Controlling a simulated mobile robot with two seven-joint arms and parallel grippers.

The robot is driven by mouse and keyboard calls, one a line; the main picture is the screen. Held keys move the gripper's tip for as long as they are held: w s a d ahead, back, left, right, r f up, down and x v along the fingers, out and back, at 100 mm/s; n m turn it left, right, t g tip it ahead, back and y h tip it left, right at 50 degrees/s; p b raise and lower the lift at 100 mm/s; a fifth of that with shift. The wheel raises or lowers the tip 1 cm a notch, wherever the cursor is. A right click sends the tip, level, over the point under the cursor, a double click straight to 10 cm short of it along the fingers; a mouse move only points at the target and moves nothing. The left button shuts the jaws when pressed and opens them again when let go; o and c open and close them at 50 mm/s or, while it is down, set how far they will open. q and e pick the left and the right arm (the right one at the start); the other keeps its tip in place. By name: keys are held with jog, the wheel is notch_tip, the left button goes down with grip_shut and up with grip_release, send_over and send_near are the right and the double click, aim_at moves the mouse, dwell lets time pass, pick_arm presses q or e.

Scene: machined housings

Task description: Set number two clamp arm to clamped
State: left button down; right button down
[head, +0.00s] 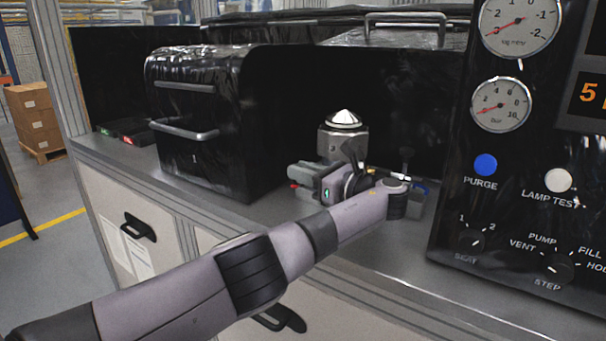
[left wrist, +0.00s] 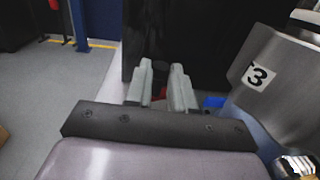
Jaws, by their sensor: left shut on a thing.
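My left gripper (head: 300,176) reaches in front of the metal housing (head: 343,142), which has a cone-shaped top. In the left wrist view, the pale fingers of the gripper (left wrist: 163,85) are closed around a dark-topped clamp arm (left wrist: 160,68), with red showing low between them. Its number cannot be read. The housing also fills the right of the left wrist view (left wrist: 285,75), and a plate on it reads 3. Another dark upright lever (head: 404,160) stands right of the housing, near a blue part (head: 420,187). My wrist hides much of the fixture. My right gripper is not in view.
A black cabinet (head: 205,125) with metal handles stands close on the left. A panel with gauges and knobs (head: 510,150) stands on the right. The bench front edge (head: 390,285) runs below my arm. Dark walls close the back.

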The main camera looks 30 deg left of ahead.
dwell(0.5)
pick_arm(q)
jog(key=c, duration=1)
grip_release()
jog(key=shift+o, duration=0.2)
notch_tip(320, 180, up, 20)
